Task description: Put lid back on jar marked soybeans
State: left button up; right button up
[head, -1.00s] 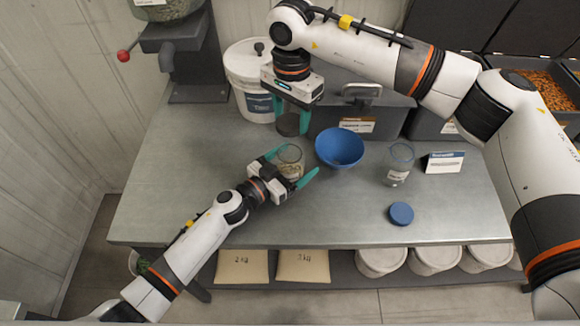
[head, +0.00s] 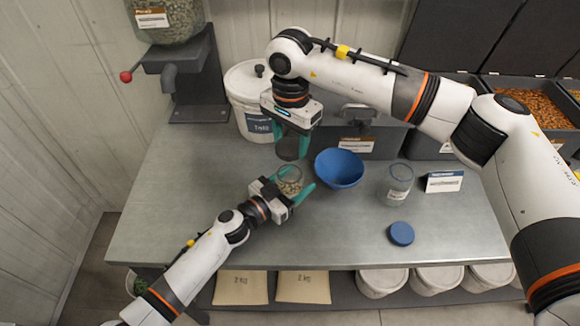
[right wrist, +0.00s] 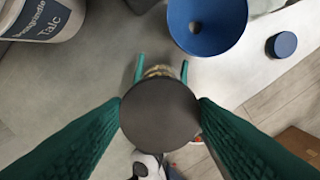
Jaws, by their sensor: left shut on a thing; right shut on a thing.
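A glass jar (head: 290,178) with pale seeds inside stands on the metal bench, its mouth uncovered; its label is not readable. My left gripper (head: 297,187) is shut on the jar's sides. My right gripper (head: 292,146) points down and is shut on a dark round lid (head: 290,150), held above and slightly behind the jar in the head view. In the right wrist view the lid (right wrist: 160,112) sits between the green fingers and hides most of the jar (right wrist: 158,71) below; the left fingertips show beyond it.
A blue bowl (head: 340,168) stands close right of the jar. Farther right are another glass jar (head: 396,183), a blue lid (head: 401,233) and a label card (head: 444,182). A white bucket (head: 250,85) and grey bins stand behind. The bench's front left is clear.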

aim_at(289, 185)
notch_tip(289, 185, down, 4)
jog(key=shift+f, duration=0.1)
dwell(0.5)
jog(key=shift+f, duration=0.8)
jog(key=shift+f, duration=0.6)
